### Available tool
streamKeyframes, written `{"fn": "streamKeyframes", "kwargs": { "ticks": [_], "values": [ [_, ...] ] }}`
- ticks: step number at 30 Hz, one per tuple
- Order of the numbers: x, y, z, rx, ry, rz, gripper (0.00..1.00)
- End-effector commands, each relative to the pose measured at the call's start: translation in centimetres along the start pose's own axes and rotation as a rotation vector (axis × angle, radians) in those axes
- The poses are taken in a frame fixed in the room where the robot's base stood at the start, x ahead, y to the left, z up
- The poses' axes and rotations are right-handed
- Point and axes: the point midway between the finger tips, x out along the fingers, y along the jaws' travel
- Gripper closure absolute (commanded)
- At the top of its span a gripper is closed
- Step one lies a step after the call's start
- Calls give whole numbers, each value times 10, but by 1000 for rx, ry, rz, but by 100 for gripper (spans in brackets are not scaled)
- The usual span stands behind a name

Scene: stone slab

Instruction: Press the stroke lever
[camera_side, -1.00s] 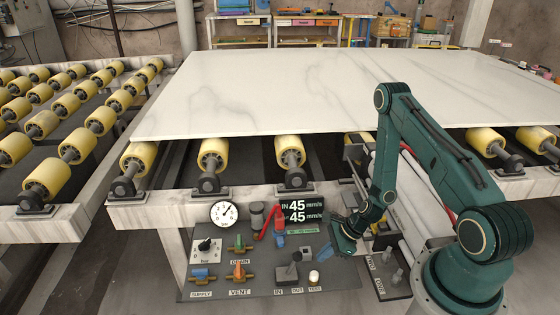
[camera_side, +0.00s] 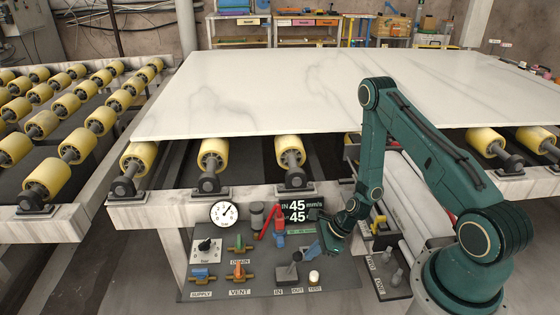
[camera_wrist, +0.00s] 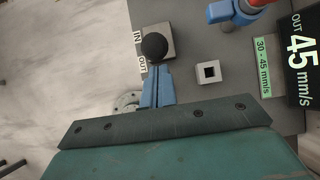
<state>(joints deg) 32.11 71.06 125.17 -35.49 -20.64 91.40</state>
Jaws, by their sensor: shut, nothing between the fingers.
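The stroke lever (camera_side: 296,256) has a black ball knob and stands on a grey square base by the IN and OUT labels of the control panel (camera_side: 220,293). In the wrist view its knob (camera_wrist: 154,46) is straight beyond my fingertips. My gripper (camera_side: 314,248) is just right of the lever in the side view. Its blue fingers (camera_wrist: 157,75) are shut together with nothing between them. The fingertips look very close to the knob; I cannot tell whether they touch. The lever's shaft is mostly hidden under the knob in the wrist view.
A red-handled valve (camera_side: 268,222) and the 45 mm/s display (camera_side: 300,205) are above the lever. A gauge (camera_side: 225,213), a DRAIN valve (camera_side: 238,244) and a VENT valve (camera_side: 238,271) are left. A white TEST button (camera_side: 314,276) is lower right. The marble slab (camera_side: 300,90) lies on rollers behind.

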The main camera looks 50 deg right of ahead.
Motion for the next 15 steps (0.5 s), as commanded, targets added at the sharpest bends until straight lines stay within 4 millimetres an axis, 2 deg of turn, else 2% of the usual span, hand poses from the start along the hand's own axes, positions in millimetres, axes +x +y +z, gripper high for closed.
{"fn": "streamKeyframes", "kwargs": {
  "ticks": [15],
  "values": [
    [0, 0, 7, -1, 50, 0, 100]
  ]
}}
